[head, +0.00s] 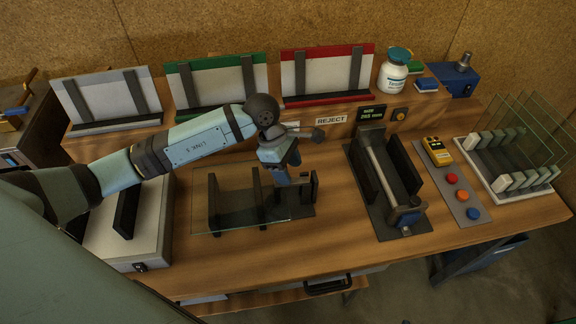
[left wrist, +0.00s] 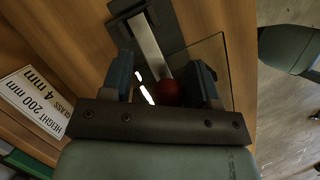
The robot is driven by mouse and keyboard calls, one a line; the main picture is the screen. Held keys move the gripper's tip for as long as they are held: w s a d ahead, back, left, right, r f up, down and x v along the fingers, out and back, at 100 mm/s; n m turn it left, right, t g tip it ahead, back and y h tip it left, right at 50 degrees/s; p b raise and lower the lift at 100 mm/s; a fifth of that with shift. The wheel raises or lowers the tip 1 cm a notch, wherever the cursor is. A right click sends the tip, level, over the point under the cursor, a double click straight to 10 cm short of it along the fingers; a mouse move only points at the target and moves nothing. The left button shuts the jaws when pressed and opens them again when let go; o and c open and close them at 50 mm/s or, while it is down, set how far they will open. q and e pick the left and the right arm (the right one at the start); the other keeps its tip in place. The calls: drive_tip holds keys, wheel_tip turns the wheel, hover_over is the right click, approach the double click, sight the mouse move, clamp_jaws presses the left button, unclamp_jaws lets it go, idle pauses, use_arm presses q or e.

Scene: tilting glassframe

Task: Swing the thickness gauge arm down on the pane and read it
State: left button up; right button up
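The glass pane (head: 228,205) lies flat across dark supports on the wooden bench, near the middle of the head view. My left gripper (head: 283,182) is over its right end, beside the gauge's dark base (head: 303,207). The knob sits between the spread fingers of my left gripper (left wrist: 165,85), nearer the right finger; contact cannot be told. The pane's edge (left wrist: 228,70) shows behind that finger. In the head view my gripper hides the gauge arm. My right gripper is not in view.
A dark clamp-like fixture (head: 384,185), a button panel (head: 452,188) and a glass rack (head: 510,165) stand to the right.

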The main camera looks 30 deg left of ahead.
use_arm(q)
drive_tip(key=p+v, duration=0.5)
drive_tip(key=v, duration=1)
drive_tip(key=shift+w+d+r, duration=0.15)
drive_tip(key=shift+d+r, duration=0.05)
drive_tip(key=shift+r, duration=0.3)
idle(0.6)
drive_tip(key=shift+b, duration=0.5)
